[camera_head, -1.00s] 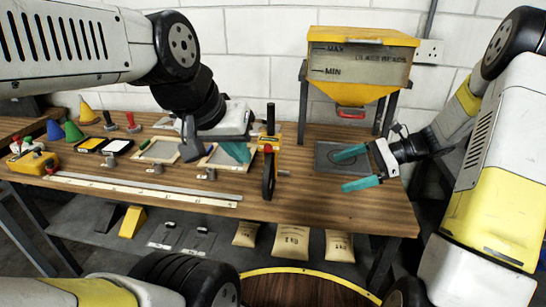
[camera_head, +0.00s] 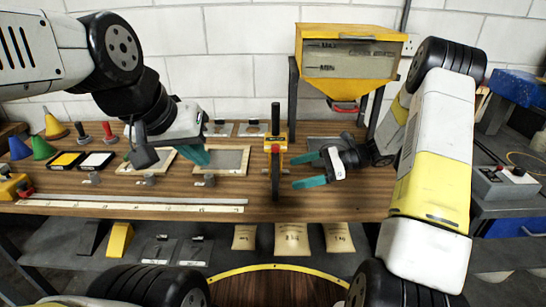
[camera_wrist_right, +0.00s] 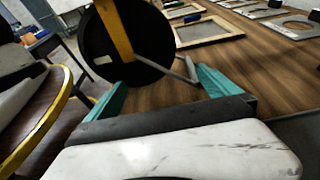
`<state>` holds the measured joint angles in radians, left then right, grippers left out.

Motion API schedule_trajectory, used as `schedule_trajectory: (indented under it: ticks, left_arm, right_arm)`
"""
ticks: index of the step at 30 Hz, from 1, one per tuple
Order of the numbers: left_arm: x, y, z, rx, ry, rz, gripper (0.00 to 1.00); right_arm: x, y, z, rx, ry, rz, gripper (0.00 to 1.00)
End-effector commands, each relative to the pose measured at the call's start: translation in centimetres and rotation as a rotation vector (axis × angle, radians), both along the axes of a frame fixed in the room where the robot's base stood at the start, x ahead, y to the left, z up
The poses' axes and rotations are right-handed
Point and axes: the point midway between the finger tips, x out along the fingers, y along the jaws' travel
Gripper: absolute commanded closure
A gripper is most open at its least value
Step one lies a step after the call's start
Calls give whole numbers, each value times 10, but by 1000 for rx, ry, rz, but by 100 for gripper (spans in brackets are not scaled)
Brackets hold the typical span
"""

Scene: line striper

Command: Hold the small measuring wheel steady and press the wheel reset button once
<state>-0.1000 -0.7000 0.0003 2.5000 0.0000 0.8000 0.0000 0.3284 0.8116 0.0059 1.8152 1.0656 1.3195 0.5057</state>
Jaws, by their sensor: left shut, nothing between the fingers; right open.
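The small measuring wheel (camera_head: 275,178) stands upright on the table, seen nearly edge-on, with a yellow body, a black upright handle and a small red part on its front. In the right wrist view its black disc (camera_wrist_right: 112,48) and yellow fork fill the upper left, with a grey rod sticking out. My right gripper (camera_head: 306,170) is open just right of the wheel, its teal fingers pointing at it; nothing is between them. My left gripper (camera_head: 199,156) is shut and empty, left of the wheel above the wooden frames. I cannot make out the reset button for certain.
A yellow hopper (camera_head: 348,65) stands behind on the right. Wooden framed screens (camera_head: 234,160) lie left of the wheel, and a long pale ruler (camera_head: 130,205) lies along the front. Cones (camera_head: 55,125) stand at the left. Bare table lies in front of the wheel.

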Motion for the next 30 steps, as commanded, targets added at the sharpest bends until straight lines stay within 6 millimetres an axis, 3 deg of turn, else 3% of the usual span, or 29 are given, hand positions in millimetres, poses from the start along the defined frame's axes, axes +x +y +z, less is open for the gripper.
schedule_trajectory:
  ticks: [13, 27, 30]
  left_arm:
    - [0, 0, 0, 0, 0, 0, 100]
    - [0, 0, 0, 0, 0, 0, 100]
    - [0, 0, 0, 0, 0, 0, 100]
  right_arm:
    - [0, 57, -18, 0, -1, 1, 0]
    - [-1, 67, -24, -6, 3, 1, 0]
    - [-1, 67, -24, -6, 4, 1, 18]
